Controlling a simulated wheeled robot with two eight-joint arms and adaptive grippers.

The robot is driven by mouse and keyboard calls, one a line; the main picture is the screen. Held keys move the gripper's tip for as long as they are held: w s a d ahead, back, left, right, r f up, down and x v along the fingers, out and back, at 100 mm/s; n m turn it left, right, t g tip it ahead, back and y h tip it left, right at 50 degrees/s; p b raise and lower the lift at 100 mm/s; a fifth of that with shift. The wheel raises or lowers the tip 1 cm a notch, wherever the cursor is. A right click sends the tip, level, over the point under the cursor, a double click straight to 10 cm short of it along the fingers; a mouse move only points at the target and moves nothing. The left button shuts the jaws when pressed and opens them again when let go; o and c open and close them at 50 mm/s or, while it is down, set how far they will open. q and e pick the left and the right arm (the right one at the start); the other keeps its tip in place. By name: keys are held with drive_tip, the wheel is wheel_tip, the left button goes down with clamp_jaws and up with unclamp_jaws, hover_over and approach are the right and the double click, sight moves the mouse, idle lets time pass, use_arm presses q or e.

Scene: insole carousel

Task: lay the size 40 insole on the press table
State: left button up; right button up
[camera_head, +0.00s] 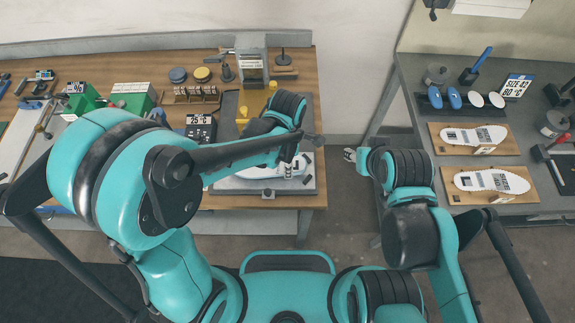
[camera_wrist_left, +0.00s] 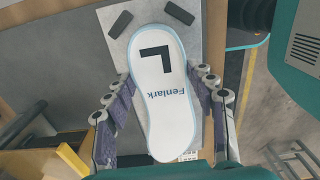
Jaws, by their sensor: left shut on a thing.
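A white insole (camera_wrist_left: 160,95) with a pale blue edge, a black L and the word Fenlark lies lengthwise between the fingers of my left gripper (camera_wrist_left: 165,110). The left gripper is shut on it near its lower half. In the head view the insole (camera_head: 262,174) shows partly below my left arm. It is over the grey plate (camera_head: 308,186) of the press at the bench's right end. I cannot tell whether it touches the plate. No size is readable on it. My right gripper (camera_head: 350,155) hangs between the benches, small in view and mostly hidden by its arm.
Two dark blocks (camera_wrist_left: 121,23) sit on the plate beyond the insole's wide end. The right bench holds two wooden boards (camera_head: 507,150) with white insoles and a size 42 sign (camera_head: 516,86). The left bench holds green boxes (camera_head: 133,97) and tools. Floor is free between benches.

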use_arm(q)
wheel_tip(320, 180, down, 3)
drive_tip(key=shift+r+b, duration=0.15)
drive_tip(key=shift+b, duration=0.15)
drive_tip(key=o, duration=1.1)
